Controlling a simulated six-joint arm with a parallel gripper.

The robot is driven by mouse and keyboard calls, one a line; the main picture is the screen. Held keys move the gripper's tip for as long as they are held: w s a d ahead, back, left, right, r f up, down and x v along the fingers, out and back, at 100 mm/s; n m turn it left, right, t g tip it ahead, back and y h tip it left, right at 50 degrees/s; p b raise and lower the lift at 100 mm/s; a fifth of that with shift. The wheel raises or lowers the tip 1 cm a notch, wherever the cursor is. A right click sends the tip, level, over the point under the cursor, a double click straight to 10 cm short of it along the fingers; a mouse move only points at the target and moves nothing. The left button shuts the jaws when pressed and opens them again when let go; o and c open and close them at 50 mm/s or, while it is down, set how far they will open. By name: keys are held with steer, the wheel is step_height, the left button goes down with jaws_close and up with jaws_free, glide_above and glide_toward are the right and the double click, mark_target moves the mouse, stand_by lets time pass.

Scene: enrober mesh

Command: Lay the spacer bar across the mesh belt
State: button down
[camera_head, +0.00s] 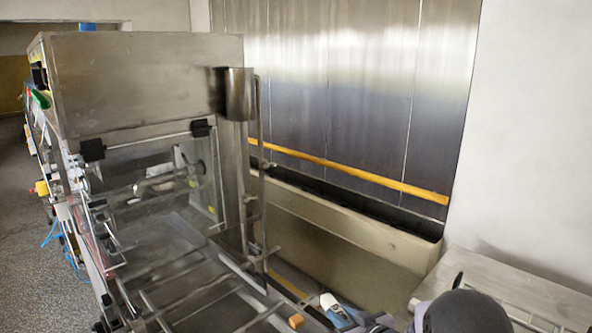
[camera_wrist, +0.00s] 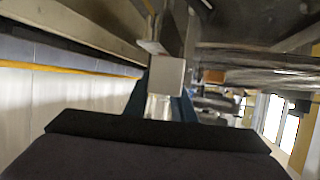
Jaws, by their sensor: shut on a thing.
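My gripper (camera_head: 337,309) shows at the bottom of the head view, white and blue, beside the right side of the belt frame. In the wrist view my gripper (camera_wrist: 164,92) has blue parts on both sides of a pale grey, square-faced piece. That piece seems to be the spacer bar (camera_wrist: 166,76) seen end on, held in the shut jaws; its length cannot be made out. The mesh belt (camera_head: 215,312) runs from the bottom of the head view toward the machine's opening, under several cross rods. I cannot tell whether the held piece touches anything.
A steel machine housing (camera_head: 140,80) with a clear guard stands at the left. A small orange-brown block (camera_head: 296,322) lies left of my gripper. A yellow rail (camera_head: 350,175) runs along the wall panels. A grey table (camera_head: 500,285) stands at the right.

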steer(key=s+d+f+m+h+p, duration=0.1)
steer(key=s+d+f+m+h, duration=0.1)
steer(key=s+d+f, duration=0.45)
steer(key=s+d+f+n+g+y+b, duration=0.1)
steer(key=s+f+n+g+y+b, duration=0.1)
steer(key=s, duration=0.5)
steer(key=s+d+f+n+g+y+b, duration=0.2)
steer(key=s+f+n+y+b, duration=0.2)
steer(key=s, duration=0.3)
steer(key=shift+d+f+n+g+y, duration=0.3)
steer(key=shift+f+n+y, duration=0.4)
steer(key=shift+n, duration=0.2)
steer(key=shift+r, duration=0.1)
